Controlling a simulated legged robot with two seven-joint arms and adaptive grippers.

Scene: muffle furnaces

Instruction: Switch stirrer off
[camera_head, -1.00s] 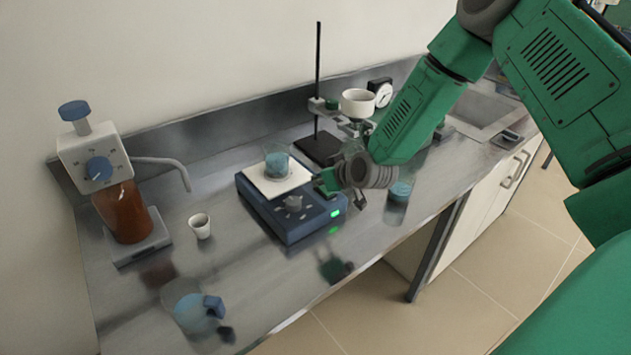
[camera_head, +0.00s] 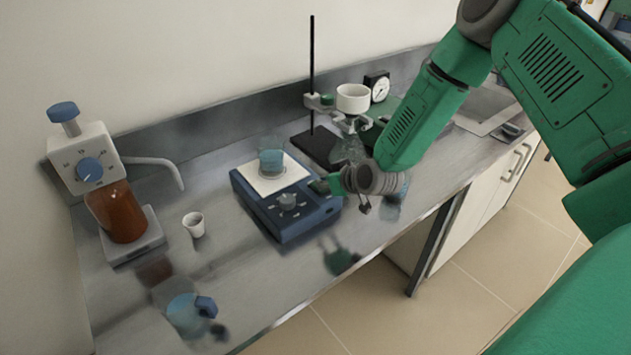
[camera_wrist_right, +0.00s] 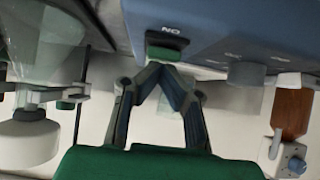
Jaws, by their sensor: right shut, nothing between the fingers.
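The stirrer (camera_head: 286,215) is a blue box with a white top plate and a grey front knob (camera_head: 287,200). My right gripper (camera_head: 319,187) is at the stirrer's right front corner. In the right wrist view my gripper (camera_wrist_right: 167,68) is shut and empty, its tips at the dark green switch (camera_wrist_right: 163,52) marked ON, upside down; I cannot tell whether they touch it. My left gripper is not in view.
A dispenser with a brown bottle (camera_head: 122,215) and a small white cup (camera_head: 194,224) stand at left. A blurred blue vessel (camera_head: 187,315) is at the front left.

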